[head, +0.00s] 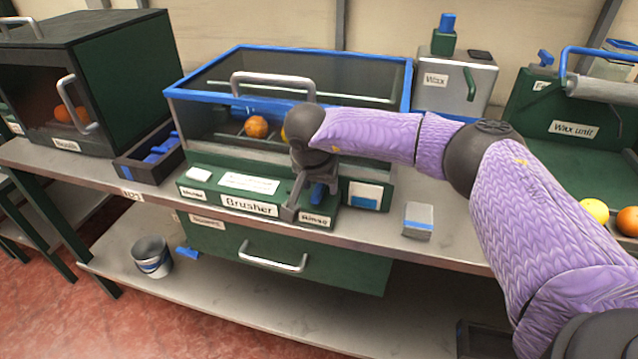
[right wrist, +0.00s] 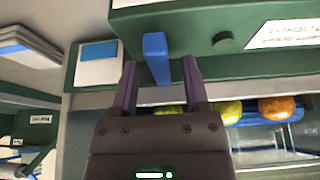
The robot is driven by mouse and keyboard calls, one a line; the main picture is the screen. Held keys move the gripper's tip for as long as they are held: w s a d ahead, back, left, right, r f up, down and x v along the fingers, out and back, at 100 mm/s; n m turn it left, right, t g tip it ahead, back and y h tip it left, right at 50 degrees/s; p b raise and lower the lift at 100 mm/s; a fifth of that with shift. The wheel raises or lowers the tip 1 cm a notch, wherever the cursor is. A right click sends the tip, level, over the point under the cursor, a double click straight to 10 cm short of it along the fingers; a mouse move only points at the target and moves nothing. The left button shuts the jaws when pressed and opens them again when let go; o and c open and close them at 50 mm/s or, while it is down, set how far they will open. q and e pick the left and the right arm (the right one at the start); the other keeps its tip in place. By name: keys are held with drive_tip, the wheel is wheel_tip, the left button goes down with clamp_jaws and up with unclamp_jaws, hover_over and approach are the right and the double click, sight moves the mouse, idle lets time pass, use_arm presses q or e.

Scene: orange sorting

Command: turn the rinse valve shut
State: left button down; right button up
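The rinse valve (head: 318,193) is a small blue lever on the right end of the green brusher front panel, above the label "Rinse" (head: 314,219). In the right wrist view the blue lever (right wrist: 156,55) points from the panel toward my gripper. My right gripper (head: 302,200) is at the panel, partly covering the valve in the head view. In the right wrist view the fingers of my right gripper (right wrist: 160,75) are open, one on each side of the lever's end, with gaps showing on both sides. My left gripper is not in view.
The brusher (head: 178,98) has a blue-framed clear cover with an orange (head: 257,127) inside. A small grey-blue block (head: 418,220) lies on the bench to the right. A bucket (head: 151,257) stands on the lower shelf.

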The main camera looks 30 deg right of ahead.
drive_tip(key=c, duration=0.7)
clamp_jaws()
